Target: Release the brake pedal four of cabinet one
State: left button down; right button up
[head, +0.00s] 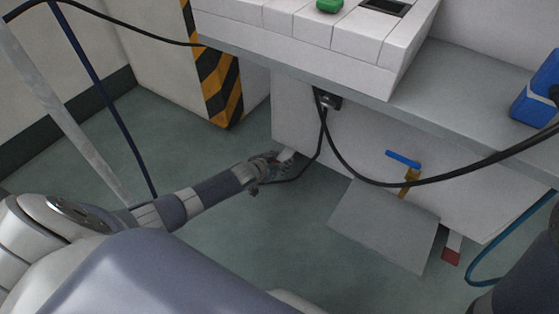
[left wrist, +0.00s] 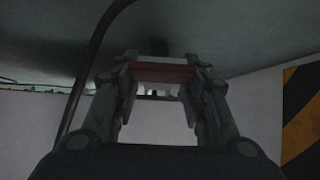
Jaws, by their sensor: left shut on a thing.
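My left gripper (head: 277,160) is low by the left end of the white cabinet front (head: 292,112), just above the floor. It is shut on a small pedal, whose pale part (head: 287,155) shows at the fingertips. In the left wrist view, the pedal's red band and pale edge (left wrist: 165,72) lie between the two fingers (left wrist: 160,88). Another pedal with a red end (head: 451,256) sticks out low at the right of the cabinet. My right gripper is not in view.
Black cables (head: 324,135) hang near my left gripper. A grey panel (head: 385,222) and a blue-handled valve (head: 404,159) are to the right. A yellow-black striped edge (head: 220,85) stands to the left. The floor (head: 210,230) around my arm is clear.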

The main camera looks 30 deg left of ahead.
pick_arm(q)
jog(key=shift+w+r, duration=0.4)
jog(key=shift+r, duration=0.3)
dwell(0.4)
jog(key=c, duration=0.9)
grip_release()
jog(key=shift+s+f, duration=0.15)
jog(key=shift+f, duration=0.1)
jog(key=shift+s, duration=0.1)
jog(key=shift+s+r, duration=0.2)
jog(key=shift+s, duration=0.3)
jog(key=v, duration=1)
jog(key=shift+s+a+r, duration=0.1)
jog(key=shift+s+r, duration=0.15)
jog(key=shift+r, duration=0.05)
